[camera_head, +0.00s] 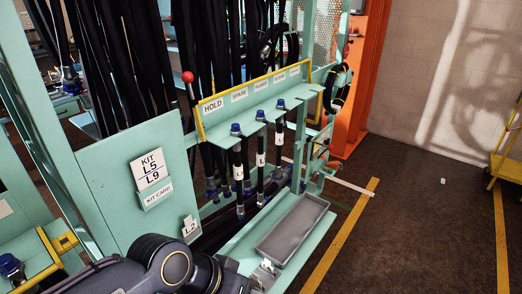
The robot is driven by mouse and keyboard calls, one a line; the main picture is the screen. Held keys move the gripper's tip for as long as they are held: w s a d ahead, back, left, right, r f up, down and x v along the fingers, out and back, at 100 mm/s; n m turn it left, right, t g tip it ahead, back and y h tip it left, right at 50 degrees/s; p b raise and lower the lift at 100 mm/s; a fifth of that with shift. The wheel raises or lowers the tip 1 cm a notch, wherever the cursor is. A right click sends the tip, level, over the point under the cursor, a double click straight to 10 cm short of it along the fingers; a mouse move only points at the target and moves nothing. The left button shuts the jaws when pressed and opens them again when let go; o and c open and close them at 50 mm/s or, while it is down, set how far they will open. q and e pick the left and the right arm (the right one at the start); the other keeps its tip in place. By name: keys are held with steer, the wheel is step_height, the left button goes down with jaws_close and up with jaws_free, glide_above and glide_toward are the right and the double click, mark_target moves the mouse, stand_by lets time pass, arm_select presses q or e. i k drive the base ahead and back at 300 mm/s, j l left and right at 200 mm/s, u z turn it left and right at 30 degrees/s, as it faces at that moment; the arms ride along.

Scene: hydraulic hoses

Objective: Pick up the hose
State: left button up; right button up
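Three short black hoses with blue end caps and white labels hang upright in a row from the teal shelf marked HOLD, SPARE and more. They are the left hose (238,165), the middle hose (260,150) and the right hose (279,138). My other gripper does not show.
A teal panel (112,172) with KIT L5 L9 cards stands at left. Long black hoses (140,60) hang behind. A red-knobbed lever (188,77) rises beside the shelf. An orange post (362,80) stands behind. Dark floor (430,230) with yellow lines is open at right.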

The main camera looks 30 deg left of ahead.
mark_target(260, 116)
steer(key=u, duration=0.75)
steer(key=i+l+u, duration=0.1)
steer(key=l+u, duration=0.55)
steer(key=u, duration=0.2)
steer(key=l+u, duration=0.7)
steer(key=u, duration=0.15)
steer(key=k+l+u, duration=0.1)
steer(key=l, duration=0.3)
steer(key=k+l, duration=0.2)
steer(key=l, duration=0.2)
steer(key=k+l+u, duration=0.15)
steer(key=l, duration=0.25)
steer(key=k+l, duration=0.2)
steer(key=l, duration=0.2)
steer(key=k+l+u, duration=0.15)
steer(key=l, duration=0.2)
steer(key=i+l, duration=0.3)
steer(key=i, duration=0.2)
